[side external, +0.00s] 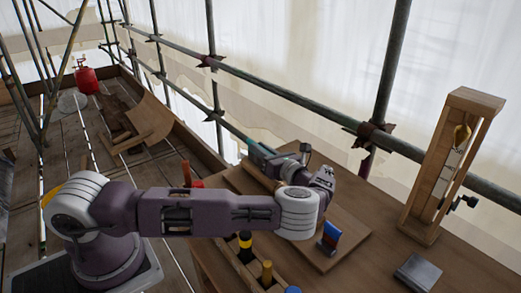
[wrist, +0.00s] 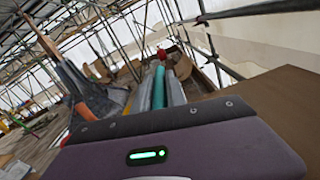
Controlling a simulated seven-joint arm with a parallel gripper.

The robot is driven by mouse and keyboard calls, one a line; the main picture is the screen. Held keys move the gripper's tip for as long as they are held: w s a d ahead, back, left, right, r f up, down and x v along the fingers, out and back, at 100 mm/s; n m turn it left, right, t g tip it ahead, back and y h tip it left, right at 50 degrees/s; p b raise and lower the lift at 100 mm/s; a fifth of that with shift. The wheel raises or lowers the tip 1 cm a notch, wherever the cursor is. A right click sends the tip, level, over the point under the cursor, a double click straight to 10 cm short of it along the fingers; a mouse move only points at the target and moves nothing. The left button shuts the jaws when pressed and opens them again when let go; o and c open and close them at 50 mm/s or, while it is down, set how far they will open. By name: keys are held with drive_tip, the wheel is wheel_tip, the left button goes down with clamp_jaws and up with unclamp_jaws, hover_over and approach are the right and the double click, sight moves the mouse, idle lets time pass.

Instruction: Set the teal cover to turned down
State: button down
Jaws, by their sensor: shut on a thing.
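My gripper (wrist: 158,92) shows at the lower middle of the wrist view, with two grey fingers close together. It is shut on a long teal piece (wrist: 158,87), which appears to be the teal cover. In the side view my gripper (side external: 257,152) is above the bench, pointing to the back left, and little of the teal piece can be made out there. Which way the cover faces I cannot tell.
Scaffold rails run behind. A red canister (side external: 86,78) stands at the far left.

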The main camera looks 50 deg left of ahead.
drive_tip(key=shift+w, duration=0.2)
drive_tip(key=w+f+m, duration=0.1)
drive_tip(key=m, duration=0.2)
drive_tip(key=w+f+m, duration=0.1)
drive_tip(key=w+m, duration=0.1)
drive_tip(key=m, duration=0.2)
drive_tip(key=w+f+m, duration=0.1)
drive_tip(key=w+m, duration=0.1)
drive_tip(key=m, duration=0.2)
drive_tip(key=shift+w, duration=0.2)
drive_tip(key=shift+w+f+m, duration=0.2)
drive_tip(key=shift+f+m, duration=0.3)
drive_tip(key=shift+m, duration=0.3)
drive_tip(key=shift+w+f+m, duration=0.2)
drive_tip(key=shift+f+m, duration=0.25)
drive_tip(key=shift+m, duration=0.35)
drive_tip(key=shift+f, duration=0.1)
drive_tip(key=c, duration=1.4)
unclamp_jaws()
drive_tip(key=shift+o, duration=0.2)
